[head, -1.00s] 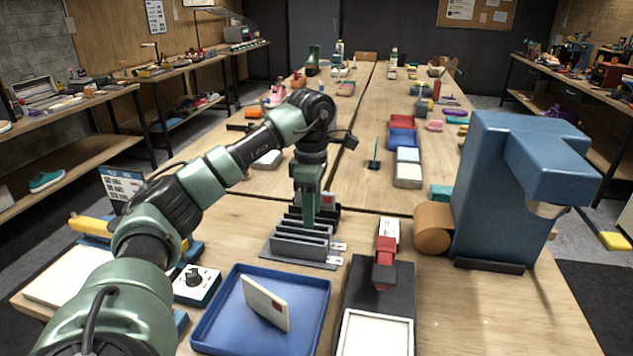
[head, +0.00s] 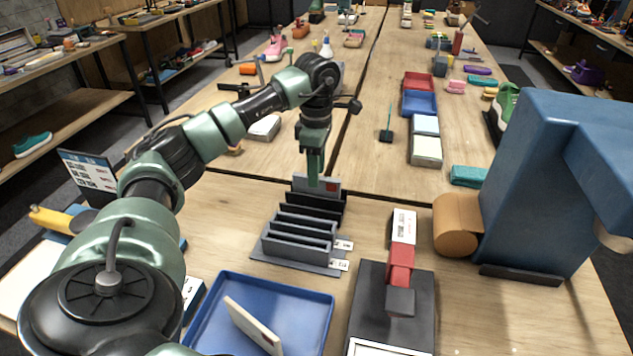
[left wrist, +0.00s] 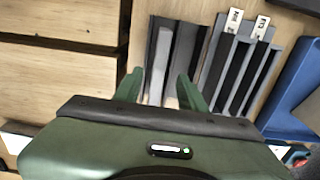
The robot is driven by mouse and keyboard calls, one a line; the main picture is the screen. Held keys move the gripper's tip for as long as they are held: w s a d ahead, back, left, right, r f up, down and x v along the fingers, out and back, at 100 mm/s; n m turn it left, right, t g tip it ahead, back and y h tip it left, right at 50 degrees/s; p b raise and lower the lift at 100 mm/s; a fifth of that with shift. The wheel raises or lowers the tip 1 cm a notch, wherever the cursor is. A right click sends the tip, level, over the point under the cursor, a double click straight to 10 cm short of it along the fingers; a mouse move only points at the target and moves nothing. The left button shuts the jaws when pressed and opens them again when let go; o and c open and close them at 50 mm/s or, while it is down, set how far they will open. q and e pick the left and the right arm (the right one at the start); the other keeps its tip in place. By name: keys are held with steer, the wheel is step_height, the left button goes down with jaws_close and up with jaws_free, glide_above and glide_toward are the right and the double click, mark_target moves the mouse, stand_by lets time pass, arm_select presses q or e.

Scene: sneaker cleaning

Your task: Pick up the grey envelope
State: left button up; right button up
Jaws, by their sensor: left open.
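A grey envelope (head: 331,184) with a small red mark stands upright in a black holder (head: 330,205) behind the grey slotted rack (head: 268,246). My left gripper (head: 314,180) points down at the envelope's top edge and hides part of it in the head view. In the left wrist view, the left gripper (left wrist: 160,84) is open, and the grey envelope (left wrist: 158,65) shows between and beyond its fingertips. I cannot tell whether the fingers touch it. My right gripper is not in view.
A cream envelope (head: 252,324) leans in a blue tray (head: 300,288) at the front. A dark press-like stand with a red block (head: 401,262) is to its right. A large blue machine (head: 545,190) stands at the right.

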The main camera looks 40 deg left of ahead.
mark_target(316, 191)
arm_select(q)
step_height(316, 191, down, 3)
steer(key=shift+w+a+r, duration=0.1)
jaws_close()
steer(key=shift+r, duration=0.15)
